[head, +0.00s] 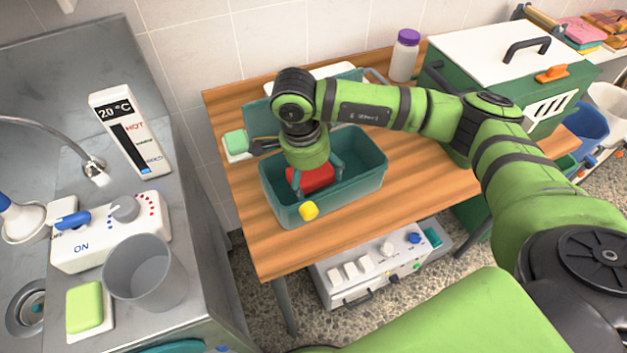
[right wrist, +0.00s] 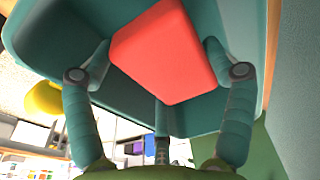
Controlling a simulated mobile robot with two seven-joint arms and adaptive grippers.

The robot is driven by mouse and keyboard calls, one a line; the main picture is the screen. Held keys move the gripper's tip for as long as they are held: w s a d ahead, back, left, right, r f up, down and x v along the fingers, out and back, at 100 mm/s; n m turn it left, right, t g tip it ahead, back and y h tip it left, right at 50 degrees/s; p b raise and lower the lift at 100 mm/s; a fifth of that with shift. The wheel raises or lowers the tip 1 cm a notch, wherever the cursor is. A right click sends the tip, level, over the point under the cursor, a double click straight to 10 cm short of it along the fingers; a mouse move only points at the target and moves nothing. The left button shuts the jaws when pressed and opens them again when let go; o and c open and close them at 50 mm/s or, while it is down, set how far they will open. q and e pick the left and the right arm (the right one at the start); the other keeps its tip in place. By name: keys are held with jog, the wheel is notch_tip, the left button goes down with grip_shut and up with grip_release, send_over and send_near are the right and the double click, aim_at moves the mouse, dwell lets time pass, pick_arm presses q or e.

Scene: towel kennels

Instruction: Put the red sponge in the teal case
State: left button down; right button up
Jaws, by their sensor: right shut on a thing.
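The teal case (head: 365,178) stands open on the wooden table, with a yellow catch on its front. The red sponge (head: 316,179) is inside the left part of the case. My right gripper (head: 314,178) reaches down into the case and is shut on the sponge. I cannot tell whether the sponge touches the case floor. My left gripper is not in view.
A green-and-white kennel box (head: 500,70) and a purple-capped jar (head: 404,55) stand at the table's back right. A green sponge (head: 235,141) lies left of the case. A sink counter with a grey cup (head: 146,275) is at the left. Bare wooden table (head: 425,165) lies right of the case.

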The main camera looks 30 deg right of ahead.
aim_at(314, 184)
notch_tip(314, 184, down, 3)
jog(key=shift+f+p, duration=0.2)
jog(key=shift+p, duration=0.25)
jog(key=shift+f, duration=0.25)
jog(key=o, duration=0.7)
jog(key=shift+r, duration=0.1)
jog(key=shift+r, duration=0.2)
jog(key=r+b, duration=0.1)
jog(key=r, duration=0.2)
jog(key=a+r+b, duration=0.1)
jog(key=r, duration=0.3)
jog(key=r+b, duration=0.1)
jog(key=r, duration=0.2)
jog(key=shift+a+r, duration=0.15)
jog(key=shift+a, duration=0.25)
jog(key=shift+r+b, duration=0.35)
jog(key=shift+r, duration=0.35)
